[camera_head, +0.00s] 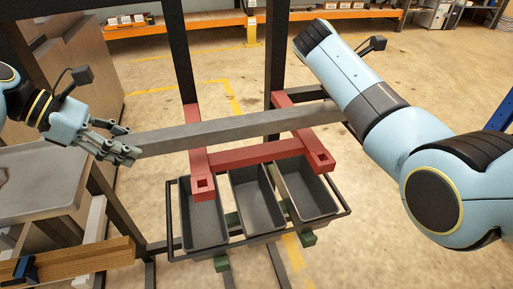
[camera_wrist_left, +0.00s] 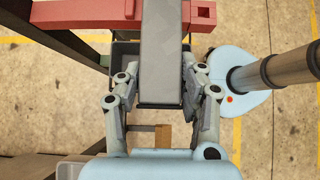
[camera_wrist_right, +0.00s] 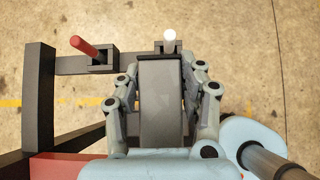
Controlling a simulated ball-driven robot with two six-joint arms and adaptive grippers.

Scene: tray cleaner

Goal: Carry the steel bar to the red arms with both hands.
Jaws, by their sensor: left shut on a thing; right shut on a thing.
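The grey steel bar (camera_head: 245,129) runs level across the head view, held at both ends. My left gripper (camera_head: 124,147) is shut on its left end, and the left wrist view shows the bar (camera_wrist_left: 161,55) between the fingers. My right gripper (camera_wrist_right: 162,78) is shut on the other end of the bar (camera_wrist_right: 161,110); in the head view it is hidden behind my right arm. The red arms (camera_head: 199,168) (camera_head: 312,150) point forward from the dark posts. The bar crosses over them; whether it touches them I cannot tell.
A rack with dark grey bins (camera_head: 205,222) hangs below the red arms, beside a red crossbar (camera_head: 250,153). Dark posts (camera_head: 181,50) rise behind. A grey-topped table (camera_head: 40,185) and wooden beam (camera_head: 85,257) are at left. Pegs, one red-tipped (camera_wrist_right: 84,46), show in the right wrist view.

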